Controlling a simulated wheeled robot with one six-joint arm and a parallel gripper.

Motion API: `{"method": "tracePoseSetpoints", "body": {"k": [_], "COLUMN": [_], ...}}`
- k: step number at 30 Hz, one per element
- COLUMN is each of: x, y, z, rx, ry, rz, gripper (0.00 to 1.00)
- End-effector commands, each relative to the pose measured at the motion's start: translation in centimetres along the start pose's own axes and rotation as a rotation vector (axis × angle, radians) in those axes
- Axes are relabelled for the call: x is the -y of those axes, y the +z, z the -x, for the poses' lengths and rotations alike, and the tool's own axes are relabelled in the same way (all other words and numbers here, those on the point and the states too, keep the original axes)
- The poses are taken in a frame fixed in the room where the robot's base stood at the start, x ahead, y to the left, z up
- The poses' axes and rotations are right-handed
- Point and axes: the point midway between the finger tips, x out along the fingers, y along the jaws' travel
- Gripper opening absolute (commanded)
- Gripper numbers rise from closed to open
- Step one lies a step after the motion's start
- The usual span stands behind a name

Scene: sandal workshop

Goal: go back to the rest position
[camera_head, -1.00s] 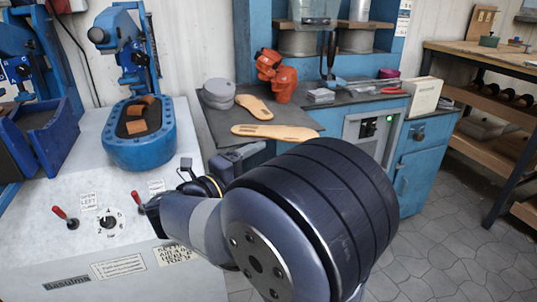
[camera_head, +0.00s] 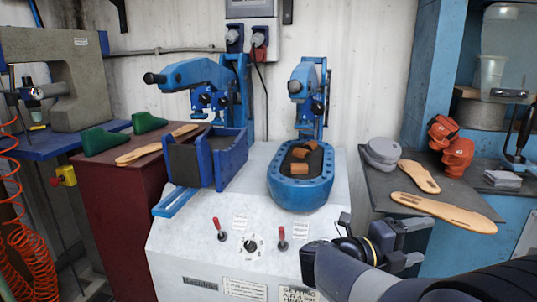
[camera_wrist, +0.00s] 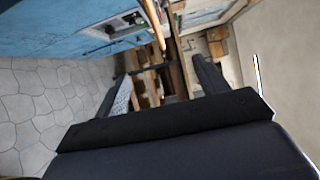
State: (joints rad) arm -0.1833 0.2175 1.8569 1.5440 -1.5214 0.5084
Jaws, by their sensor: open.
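My gripper (camera_head: 418,242) is at the lower right of the head view, in front of the grey shelf with the soles. Its two fingers are spread apart with nothing between them. In the wrist view the fingers (camera_wrist: 163,82) also stand apart and empty, with the blue cabinet, the wooden bench and the floor beyond them. My arm comes in from the lower right corner of the head view and hides part of the blue cabinet.
A white press machine (camera_head: 200,250) with red levers stands centre, carrying a blue oval pad box (camera_head: 300,192) and a blue open box (camera_head: 228,160). Cork soles (camera_head: 445,212) lie on the grey shelf (camera_head: 378,192). Green lasts (camera_head: 103,140) sit on a dark red cabinet (camera_head: 110,215).

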Motion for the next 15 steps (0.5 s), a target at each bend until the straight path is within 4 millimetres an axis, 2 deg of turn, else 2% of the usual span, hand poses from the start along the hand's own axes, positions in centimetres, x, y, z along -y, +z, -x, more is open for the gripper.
{"method": "tracePoseSetpoints", "body": {"k": [6, 15], "x": [-0.2, -0.1], "y": [-0.1, -0.1], "z": [-3.5, -7.4], "rx": [-0.005, -0.004], "ry": [0.000, -0.001], "rz": [0.000, 0.000], "gripper": [0.69, 0.69]}}
